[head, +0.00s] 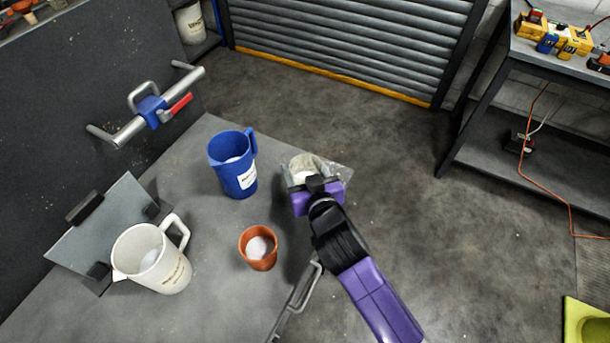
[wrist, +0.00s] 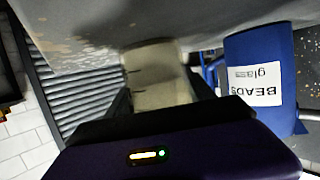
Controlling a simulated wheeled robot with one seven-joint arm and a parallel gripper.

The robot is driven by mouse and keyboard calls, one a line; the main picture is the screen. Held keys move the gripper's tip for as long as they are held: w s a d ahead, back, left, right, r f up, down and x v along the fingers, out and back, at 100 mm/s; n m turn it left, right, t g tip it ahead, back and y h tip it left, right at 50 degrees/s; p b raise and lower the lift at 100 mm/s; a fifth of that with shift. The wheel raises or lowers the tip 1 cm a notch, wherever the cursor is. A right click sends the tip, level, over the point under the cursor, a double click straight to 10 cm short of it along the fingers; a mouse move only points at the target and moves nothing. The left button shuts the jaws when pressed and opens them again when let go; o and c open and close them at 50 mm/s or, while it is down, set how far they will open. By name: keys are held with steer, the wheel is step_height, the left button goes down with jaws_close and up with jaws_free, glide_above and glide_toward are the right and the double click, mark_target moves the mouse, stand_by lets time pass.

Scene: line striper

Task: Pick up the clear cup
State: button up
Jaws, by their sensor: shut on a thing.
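The clear cup (head: 302,166) is a pale, see-through cup at the right end of the grey worktop, with something whitish inside. My gripper (head: 303,180) is shut on it, with a finger on each side. In the wrist view the cup (wrist: 160,75) stands between the dark fingers, blurred, with dark marks on its side. I cannot tell whether its base touches the worktop.
A blue jug (head: 232,168) stands just left of the cup; its label reads "BEADS glass" in the wrist view. An orange cup (head: 258,248) and a white jug (head: 155,262) stand nearer. A pipe with a red-handled valve (head: 152,108) is at left.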

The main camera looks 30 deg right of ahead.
steer(key=shift+r, duration=0.1)
step_height(320, 180, up, 19)
steer(key=s+a+n+y+p, duration=0.1)
steer(key=a+n+y, duration=0.1)
steer(key=a, duration=0.8)
steer(key=s+a+f+n+y+p, duration=0.1)
steer(key=s+a+n+y, duration=0.1)
steer(key=a, duration=0.8)
steer(key=s+a+f+n+y+p, duration=0.1)
steer(key=s+a+n+y, duration=0.1)
steer(key=a, duration=0.9)
steer(key=shift+s+a+n, duration=0.1)
steer(key=shift+s+n, duration=0.1)
steer(key=shift+n, duration=0.3)
steer(key=shift+w+h, duration=0.15)
steer(key=shift+h, duration=0.25)
steer(key=n, duration=0.1)
steer(key=n+h, duration=0.1)
steer(key=d+n, duration=0.1)
steer(key=shift+w+f+n+t, duration=0.15)
steer(key=shift+f+n+t, duration=0.1)
steer(key=shift+n+t, duration=0.15)
steer(key=n, duration=0.1)
steer(key=n+t+h, duration=0.1)
steer(key=n, duration=0.1)
steer(key=shift+d+f+n, duration=0.2)
steer(key=shift+f+n, duration=0.1)
steer(key=shift+f, duration=0.05)
steer(key=shift+r+h, duration=0.15)
steer(key=shift+h, duration=0.25)
